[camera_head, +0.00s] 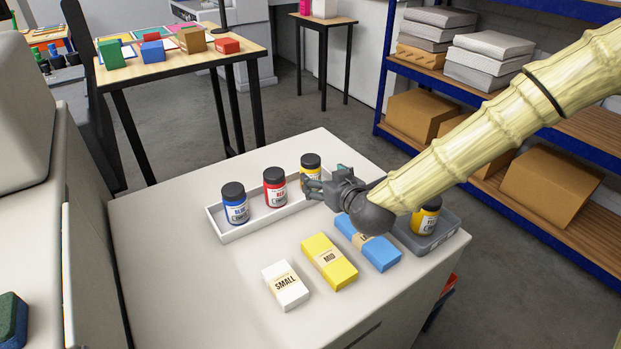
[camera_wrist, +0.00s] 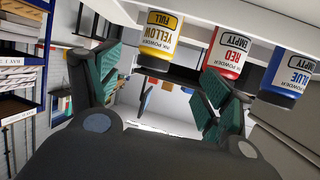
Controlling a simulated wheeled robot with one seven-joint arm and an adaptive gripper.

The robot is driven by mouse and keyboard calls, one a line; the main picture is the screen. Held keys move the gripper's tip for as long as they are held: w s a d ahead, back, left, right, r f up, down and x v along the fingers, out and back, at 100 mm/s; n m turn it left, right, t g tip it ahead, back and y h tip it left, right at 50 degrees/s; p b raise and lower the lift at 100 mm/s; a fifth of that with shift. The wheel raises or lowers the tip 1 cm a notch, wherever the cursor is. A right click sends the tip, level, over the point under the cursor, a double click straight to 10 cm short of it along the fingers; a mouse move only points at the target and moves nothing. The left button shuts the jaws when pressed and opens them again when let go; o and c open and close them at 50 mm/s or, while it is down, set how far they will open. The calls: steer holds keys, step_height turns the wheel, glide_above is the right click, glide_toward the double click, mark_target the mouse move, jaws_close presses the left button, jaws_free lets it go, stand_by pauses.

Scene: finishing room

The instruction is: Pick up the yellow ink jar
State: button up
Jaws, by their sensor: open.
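The yellow ink jar (camera_head: 310,168) stands upright at the right end of a white tray (camera_head: 252,231), with a black lid. My gripper (camera_head: 310,188) is open and empty just in front of this jar and hides its lower part. In the wrist view the picture is upside down. The yellow jar (camera_wrist: 160,38), labelled FULL, shows beyond and between my two green-padded fingers (camera_wrist: 158,72). I cannot tell whether they touch it. Another yellow-labelled jar (camera_head: 426,217) stands in a grey bin (camera_head: 440,238) at right, partly hidden by my arm.
A red jar (camera_head: 274,187) and a blue jar (camera_head: 235,206) share the tray, both labelled EMPTY in the wrist view. White (camera_head: 286,286), yellow (camera_head: 329,262) and blue boxes (camera_head: 378,252) lie in front. Shelving (camera_head: 480,95) stands at right.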

mark_target(311, 170)
steer(key=shift+d+f+p+x, duration=0.1)
steer(key=shift+f+p+x, duration=0.05)
steer(key=shift+x, duration=1.8)
steer(key=shift+d+f+p+x, duration=0.1)
steer(key=shift+f+x, duration=0.05)
steer(key=shift+x, duration=1.8)
steer(key=shift+d+f+p+x, duration=0.1)
steer(key=shift+f+p+x, duration=0.05)
steer(key=shift+x, duration=1.8)
steer(key=c, duration=1.4)
steer(key=shift+o, duration=0.2)
steer(key=shift+r, duration=0.1)
